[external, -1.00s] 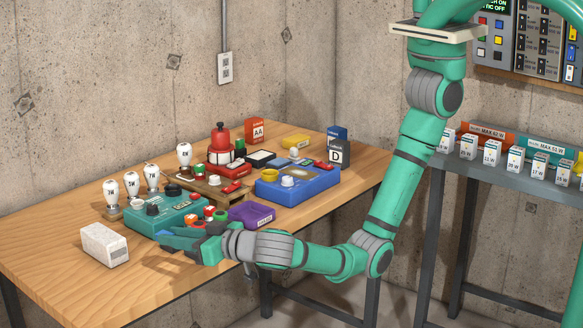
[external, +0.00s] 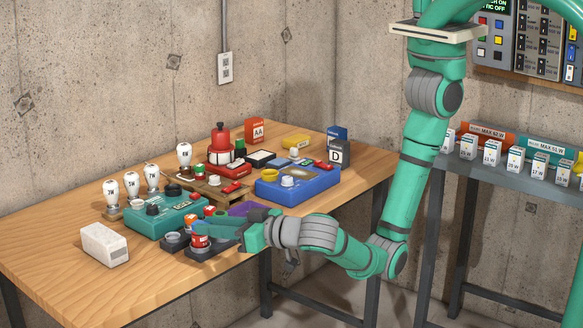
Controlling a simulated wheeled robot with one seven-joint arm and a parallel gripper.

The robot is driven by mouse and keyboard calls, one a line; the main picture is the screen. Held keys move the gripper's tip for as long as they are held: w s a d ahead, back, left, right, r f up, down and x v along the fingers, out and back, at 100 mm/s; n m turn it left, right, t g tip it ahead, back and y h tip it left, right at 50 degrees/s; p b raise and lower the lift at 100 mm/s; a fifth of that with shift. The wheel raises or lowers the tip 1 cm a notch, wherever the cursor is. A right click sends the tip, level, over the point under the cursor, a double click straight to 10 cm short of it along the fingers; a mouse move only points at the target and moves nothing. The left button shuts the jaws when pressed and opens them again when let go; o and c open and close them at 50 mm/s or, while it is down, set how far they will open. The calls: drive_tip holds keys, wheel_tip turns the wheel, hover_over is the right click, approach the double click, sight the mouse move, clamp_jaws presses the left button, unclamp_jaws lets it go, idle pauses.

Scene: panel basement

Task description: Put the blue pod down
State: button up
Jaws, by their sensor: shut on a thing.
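My gripper (external: 222,233) reaches in from the right, low over the front edge of the wooden table. It is shut; a bluish shape shows at its fingers, which I take for the blue pod, but its outline merges with the fingers. I cannot tell whether it touches anything below. A red can with a white label (external: 200,241) stands just in front of the fingertips, in a dark holder (external: 205,254). A purple pod (external: 246,208) lies behind the gripper, partly hidden by it.
A teal device (external: 165,217) and a second dark holder (external: 175,241) stand left of the gripper. A white block (external: 105,245) is at the left. A blue device (external: 298,187) stands behind. The table's front left (external: 120,290) is clear.

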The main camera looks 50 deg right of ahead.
wheel_tip(320, 180, down, 18)
drive_tip(key=s+a+n+g+y, duration=0.2)
drive_tip(key=s+n+y, duration=0.1)
drive_tip(key=y, duration=0.1)
drive_tip(key=w+d+f+m+t+h, duration=0.2)
drive_tip(key=w+d+f+h, duration=0.1)
drive_tip(key=w+d+f, duration=0.95)
drive_tip(key=w+d+f+m+h, duration=0.1)
drive_tip(key=w+d, duration=0.4)
drive_tip(key=d, duration=0.9)
drive_tip(key=w+d+f+m+h, duration=0.1)
drive_tip(key=w+d, duration=0.4)
drive_tip(key=d, duration=1)
drive_tip(key=w+d+f+m+h, duration=0.1)
drive_tip(key=w+d+f+h, duration=0.2)
drive_tip(key=d, duration=1.1)
drive_tip(key=shift+w+d+f+m, duration=0.2)
drive_tip(key=shift+w+f+m, duration=0.3)
drive_tip(key=shift+w, duration=0.55)
drive_tip(key=shift+f+t, duration=0.1)
drive_tip(key=shift+t, duration=0.2)
